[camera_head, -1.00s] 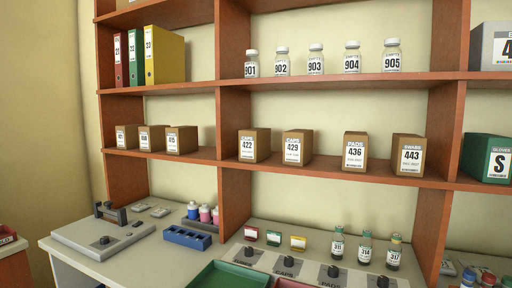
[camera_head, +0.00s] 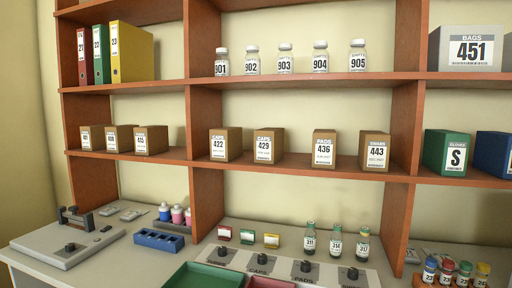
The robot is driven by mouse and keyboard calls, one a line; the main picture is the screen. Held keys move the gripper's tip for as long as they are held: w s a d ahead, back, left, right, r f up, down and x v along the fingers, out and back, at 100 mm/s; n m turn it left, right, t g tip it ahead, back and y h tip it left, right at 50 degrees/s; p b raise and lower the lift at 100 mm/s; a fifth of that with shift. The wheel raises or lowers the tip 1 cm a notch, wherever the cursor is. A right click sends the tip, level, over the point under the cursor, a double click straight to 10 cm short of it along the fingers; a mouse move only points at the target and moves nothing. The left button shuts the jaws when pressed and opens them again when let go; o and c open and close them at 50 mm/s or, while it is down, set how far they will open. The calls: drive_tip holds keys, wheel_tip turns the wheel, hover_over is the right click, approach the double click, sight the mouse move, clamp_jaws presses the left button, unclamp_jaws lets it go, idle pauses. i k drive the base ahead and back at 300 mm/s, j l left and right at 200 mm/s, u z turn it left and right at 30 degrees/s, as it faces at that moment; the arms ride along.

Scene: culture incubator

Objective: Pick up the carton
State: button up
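Several brown cartons stand on the middle shelf. In the centre bay are carton 422 (camera_head: 226,144), carton 429 (camera_head: 268,146), carton 436 (camera_head: 324,148) labelled PADS, and carton 443 (camera_head: 375,151). Three smaller brown cartons stand in the left bay: one at the left (camera_head: 92,138), one in the middle (camera_head: 119,138), and one at the right (camera_head: 150,139). All are upright and apart from the neighbouring bays. My gripper is not in view.
Empty bottles (camera_head: 285,60) and binders (camera_head: 131,52) stand on the upper shelf. A grey BAGS box (camera_head: 466,48) and green gloves box (camera_head: 446,151) are at right. The counter holds a blue rack (camera_head: 158,239), a green tray (camera_head: 203,275), vials (camera_head: 335,243) and a grey device (camera_head: 68,246).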

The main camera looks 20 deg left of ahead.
sight(226, 143)
drive_tip(key=j+u, duration=0.1)
drive_tip(key=j, duration=0.65)
drive_tip(key=i+j+u, duration=0.1)
drive_tip(key=j, duration=0.65)
drive_tip(key=i+j+u, duration=0.15)
drive_tip(key=j, duration=0.65)
drive_tip(key=k, duration=0.05)
